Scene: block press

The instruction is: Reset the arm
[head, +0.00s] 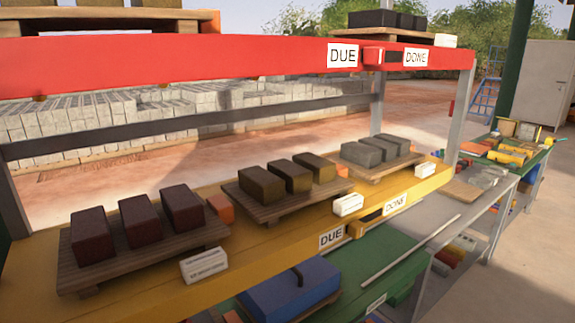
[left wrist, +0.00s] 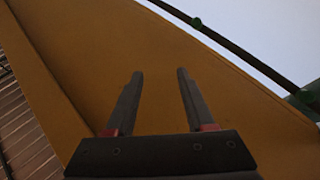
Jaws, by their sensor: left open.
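My left gripper (left wrist: 160,92) shows only in the left wrist view. Its two dark fingers stand apart with nothing between them. Behind the fingers is a broad yellow-orange surface (left wrist: 110,60); how far off it lies I cannot tell. No arm of mine shows in the head view, and my right gripper is in neither view.
In the head view a yellow shelf (head: 270,236) bears wooden pallets with dark red blocks (head: 182,208), brown blocks (head: 262,185) and grey blocks (head: 362,153). A red beam (head: 200,60) crosses above. Concrete floor (head: 535,260) is clear at right.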

